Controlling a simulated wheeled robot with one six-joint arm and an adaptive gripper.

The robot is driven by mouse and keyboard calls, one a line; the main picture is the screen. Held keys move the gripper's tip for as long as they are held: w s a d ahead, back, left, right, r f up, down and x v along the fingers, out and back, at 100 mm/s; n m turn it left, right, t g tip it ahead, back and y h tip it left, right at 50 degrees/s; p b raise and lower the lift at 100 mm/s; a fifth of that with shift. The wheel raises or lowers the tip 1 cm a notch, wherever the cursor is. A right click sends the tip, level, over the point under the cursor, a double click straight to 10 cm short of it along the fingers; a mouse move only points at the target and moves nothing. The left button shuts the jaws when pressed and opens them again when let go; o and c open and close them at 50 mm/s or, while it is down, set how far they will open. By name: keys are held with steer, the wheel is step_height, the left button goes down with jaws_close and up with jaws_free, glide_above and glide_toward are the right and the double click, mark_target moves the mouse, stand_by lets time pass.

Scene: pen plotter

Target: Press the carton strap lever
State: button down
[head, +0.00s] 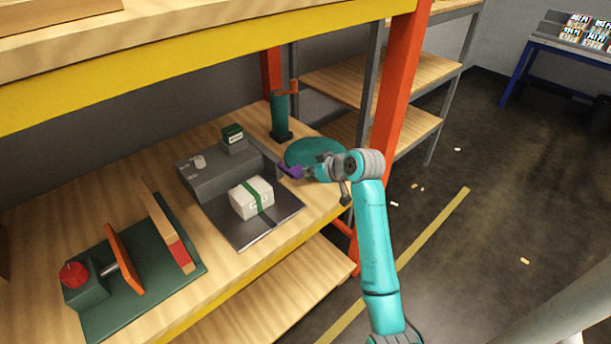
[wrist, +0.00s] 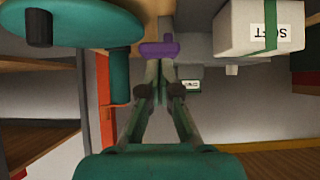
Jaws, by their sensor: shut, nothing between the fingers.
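The purple lever (head: 291,172) sticks out at the right side of the grey strapping machine (head: 208,172). In the wrist view the purple lever (wrist: 158,49) lies straight ahead of the fingertips. My gripper (head: 308,172) is shut and empty, just right of the lever. In the wrist view its fingers (wrist: 163,68) come together close to the lever; I cannot tell whether they touch it. A white carton (head: 247,200) with a green strap around it sits on the machine's dark plate (head: 256,230). The carton (wrist: 258,27) also shows in the wrist view, upside down.
A teal disc (head: 300,150) lies right behind my gripper. A teal cylinder with an orange handle (head: 280,112) stands at the back. A green-based fixture (head: 110,310) with a red knob is at the left. An orange post (head: 397,95) rises close to my arm.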

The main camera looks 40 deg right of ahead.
steer(key=v, duration=0.6)
steer(key=shift+s, duration=0.2)
stand_by(0.4)
steer(key=shift+f, duration=0.1)
steer(key=shift+m, duration=0.4)
steer(key=a+f, duration=0.1)
steer(key=f, duration=0.1)
steer(key=s+a+f, duration=0.1)
steer(key=a+f, duration=0.1)
steer(key=s+a+f, duration=0.1)
steer(key=f, duration=0.1)
steer(key=shift+a, duration=0.4)
steer(key=s+a+f+m+t+h, duration=0.2)
steer(key=s+a+f, duration=0.9)
steer(key=s+a, duration=0.3)
steer(key=s+a+r, duration=0.2)
steer(key=s+r, duration=0.1)
steer(key=s, duration=0.6)
steer(key=s+a+r+n+t+y, duration=0.1)
steer(key=s+a+r, duration=0.2)
steer(key=s, duration=0.5)
steer(key=s+a+r+n+t, duration=0.1)
steer(key=s+a+r, duration=0.1)
steer(key=s, duration=0.7)
steer(key=shift+s+a+r+y, duration=0.2)
steer(key=shift+s+r+y, duration=0.15)
steer(key=shift+r, duration=0.45)
